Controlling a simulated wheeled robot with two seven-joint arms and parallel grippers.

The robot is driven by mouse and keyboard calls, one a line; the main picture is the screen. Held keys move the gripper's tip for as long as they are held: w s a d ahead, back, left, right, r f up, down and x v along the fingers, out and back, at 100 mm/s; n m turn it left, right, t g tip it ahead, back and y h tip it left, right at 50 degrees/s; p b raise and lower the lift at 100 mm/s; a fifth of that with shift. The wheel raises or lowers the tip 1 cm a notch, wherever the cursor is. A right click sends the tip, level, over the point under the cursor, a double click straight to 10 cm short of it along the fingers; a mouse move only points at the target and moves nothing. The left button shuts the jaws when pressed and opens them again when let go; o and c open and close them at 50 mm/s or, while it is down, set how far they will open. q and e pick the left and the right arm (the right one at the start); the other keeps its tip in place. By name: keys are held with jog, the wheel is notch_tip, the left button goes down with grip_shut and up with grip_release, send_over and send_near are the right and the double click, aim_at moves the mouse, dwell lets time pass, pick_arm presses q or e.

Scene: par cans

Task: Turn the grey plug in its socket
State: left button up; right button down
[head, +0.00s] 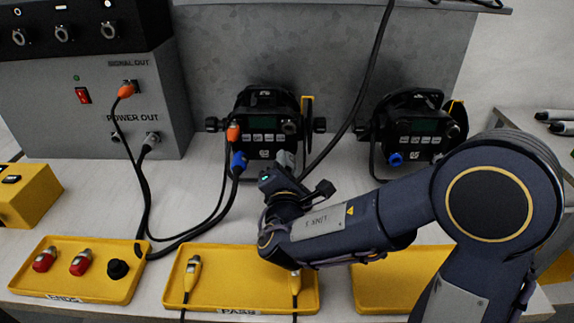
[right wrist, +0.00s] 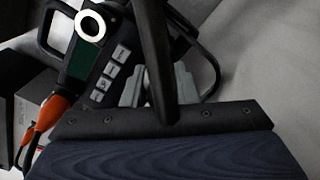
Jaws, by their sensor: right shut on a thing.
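The grey plug (head: 287,158) is at the lower right of the front of the middle par can (head: 262,122). My right gripper (head: 285,170) reaches up to it from the front and is shut on it, hiding most of the plug. The par can's dark panel (right wrist: 105,65) shows there too. My left gripper is not in view.
A blue plug (head: 238,162) and an orange plug (head: 233,133) sit beside it on the same par can. A second par can (head: 418,130) stands to the right. Yellow trays (head: 225,262) line the front. A grey power box (head: 100,100) stands left. Cables cross the table.

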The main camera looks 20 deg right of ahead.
jog(key=c, duration=1.1)
grip_release()
jog(key=shift+o, duration=0.2)
